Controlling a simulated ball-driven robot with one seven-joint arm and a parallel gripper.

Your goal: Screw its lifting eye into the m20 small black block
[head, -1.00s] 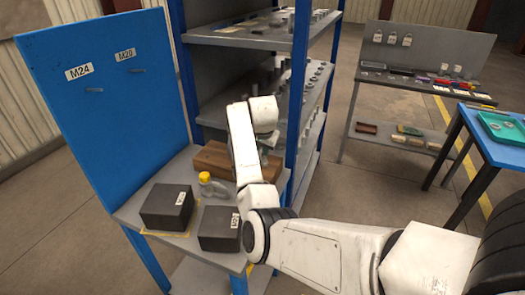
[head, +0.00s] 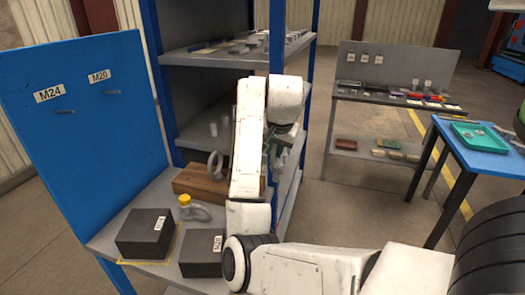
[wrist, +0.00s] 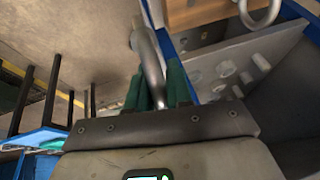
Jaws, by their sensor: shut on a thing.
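Two black blocks sit on the low grey shelf: a left one (head: 143,236) and a smaller-looking right one (head: 200,257). Each has a white label; the right one seems to read M20, but the print is small. My gripper (head: 279,150) is beyond and above the blocks, at the rack's post, partly hidden by my arm. In the wrist view, its green fingers (wrist: 158,88) are shut on a grey metal lifting eye (wrist: 150,55), seen nearly edge-on. Another lifting eye (head: 216,164) stands upright at the wooden block (head: 200,182), also at the wrist view's top (wrist: 260,10).
A shackle with a yellow pin (head: 190,206) lies behind the black blocks. A blue panel (head: 75,120) with M24 and M20 pegs stands at left. The blue-posted rack (head: 277,40) is close to my gripper. A blue table (head: 475,150) stands at right.

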